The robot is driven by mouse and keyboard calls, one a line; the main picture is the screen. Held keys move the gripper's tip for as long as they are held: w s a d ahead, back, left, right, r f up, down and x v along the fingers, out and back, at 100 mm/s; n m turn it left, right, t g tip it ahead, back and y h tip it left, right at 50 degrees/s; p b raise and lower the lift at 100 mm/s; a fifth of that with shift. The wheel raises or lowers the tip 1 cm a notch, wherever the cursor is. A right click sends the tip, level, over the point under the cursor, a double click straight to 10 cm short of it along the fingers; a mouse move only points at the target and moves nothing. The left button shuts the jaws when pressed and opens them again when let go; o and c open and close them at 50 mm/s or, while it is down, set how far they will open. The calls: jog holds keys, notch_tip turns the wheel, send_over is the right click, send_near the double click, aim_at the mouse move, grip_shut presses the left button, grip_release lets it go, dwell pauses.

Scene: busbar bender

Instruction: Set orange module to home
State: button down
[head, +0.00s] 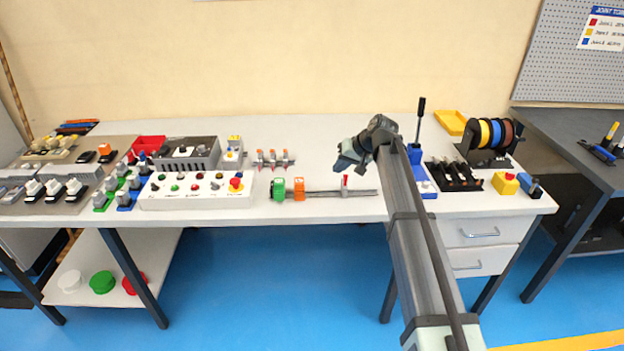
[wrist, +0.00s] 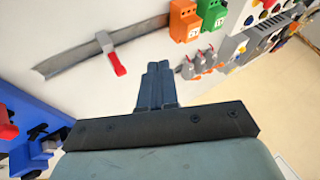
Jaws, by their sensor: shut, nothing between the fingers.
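The orange module (head: 300,189) sits at the left end of a grey rail (head: 325,193) on the white table, close beside a green module (head: 279,189). In the wrist view the orange module (wrist: 184,22) is at the top, with the green module (wrist: 211,14) to its right. A grey slider with a red lever (head: 345,183) sits on the rail toward its right end; the lever (wrist: 116,66) also shows in the wrist view, left of the fingers. My gripper (head: 341,168) is shut and empty above the table, right of the orange module. Its closed fingers (wrist: 158,72) point toward the table.
Behind the rail stand several small grey-and-orange parts (head: 275,159). A white button box (head: 195,190) is to the left. A blue base with a black lever (head: 419,170) stands right of my gripper. The table in front of the rail is clear.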

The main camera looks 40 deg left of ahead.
aim_at(297, 181)
jog(key=shift+n, duration=0.3)
jog(key=x, duration=1)
jog(key=shift+w+a, duration=0.3)
jog(key=shift+a, duration=0.05)
jog(key=shift+s+a+r, duration=0.1)
jog(key=shift+s+a, duration=0.65)
jog(key=shift+s, duration=0.15)
jog(key=shift+s+a, duration=0.55)
jog(key=shift+s+a, duration=1.45)
jog(key=shift+s, duration=0.05)
